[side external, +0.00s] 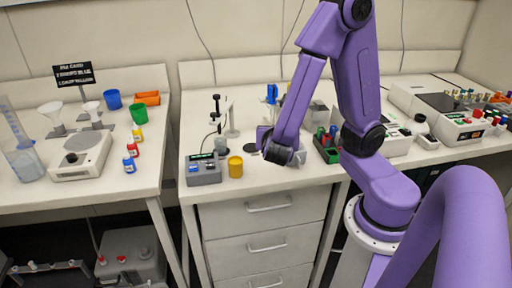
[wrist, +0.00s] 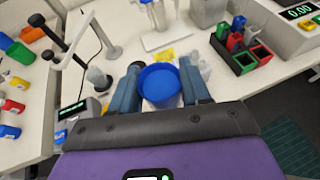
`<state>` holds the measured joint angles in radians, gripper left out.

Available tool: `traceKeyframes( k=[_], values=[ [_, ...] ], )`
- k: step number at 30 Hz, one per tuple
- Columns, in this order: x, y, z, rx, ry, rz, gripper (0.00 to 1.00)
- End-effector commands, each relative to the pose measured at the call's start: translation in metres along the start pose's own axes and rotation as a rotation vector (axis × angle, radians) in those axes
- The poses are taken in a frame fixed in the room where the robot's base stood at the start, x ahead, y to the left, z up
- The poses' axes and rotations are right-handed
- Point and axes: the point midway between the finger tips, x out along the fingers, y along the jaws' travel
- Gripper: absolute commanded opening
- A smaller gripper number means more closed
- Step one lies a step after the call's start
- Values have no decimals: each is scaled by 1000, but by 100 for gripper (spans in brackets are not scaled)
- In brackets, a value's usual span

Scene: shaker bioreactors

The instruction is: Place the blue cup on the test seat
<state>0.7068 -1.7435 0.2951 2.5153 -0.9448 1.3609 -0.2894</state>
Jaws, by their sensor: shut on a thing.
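In the wrist view a blue cup (wrist: 161,84) sits between the two fingers of my gripper (wrist: 159,68). The fingers are shut on its sides, and I look down into its open mouth. The bench lies below it; I cannot tell the gap. In the side external view my arm's end is over the middle bench, and the held cup and fingertips are hidden or too small to make out. No part is clearly marked as the test seat. A dark round disc (side external: 251,148) lies flat on the bench, left of my arm's end.
A grey meter (side external: 204,170), a yellow cup (side external: 235,167) and a stand with a beaker (side external: 221,144) are left of my arm. A green-edged rack (side external: 327,150) is to the right. Another blue cup (side external: 113,99) stands on the left bench, across a gap.

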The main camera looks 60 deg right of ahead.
Motion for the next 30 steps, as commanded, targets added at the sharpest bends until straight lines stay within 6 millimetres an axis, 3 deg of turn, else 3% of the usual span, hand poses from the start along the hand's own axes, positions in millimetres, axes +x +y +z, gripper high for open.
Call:
traceKeyframes(
  k=[9,18,26,30],
  values=[
    [74,56,17,-52,2,115,16],
    [135,78,26,-95,3,217,16],
    [158,82,27,-111,2,259,16],
    [164,82,15,-116,3,263,16]
  ],
)
